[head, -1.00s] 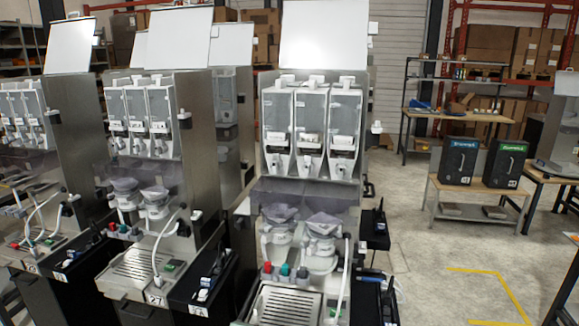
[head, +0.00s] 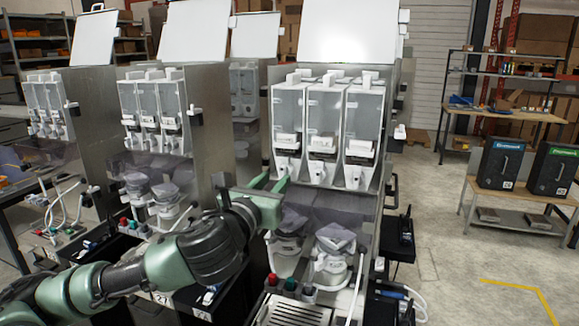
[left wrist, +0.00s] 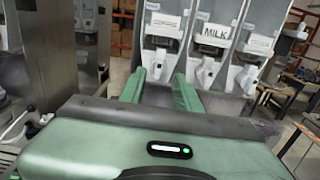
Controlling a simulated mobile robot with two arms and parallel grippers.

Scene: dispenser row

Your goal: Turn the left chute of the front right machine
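The front right machine (head: 325,215) is a steel dispenser with three clear canisters side by side, each with a white chute below. Its left chute (head: 286,167) is under the left canister; it also shows in the left wrist view (left wrist: 158,66), between and beyond my fingers. The middle canister is labelled MILK, and its chute (left wrist: 206,73) is just right of my right-hand finger. My left gripper (head: 270,183) is open and empty, just below and left of the left chute. Contact with the chute is not visible. My right gripper is in neither view.
Mixing cups (head: 333,243) and coloured knobs (head: 290,285) sit below the canisters. A second machine (head: 160,130) stands to the left, behind my left arm. A black reader (head: 397,237) juts from the right side. Open floor lies further right, before a table with two black boxes (head: 500,163).

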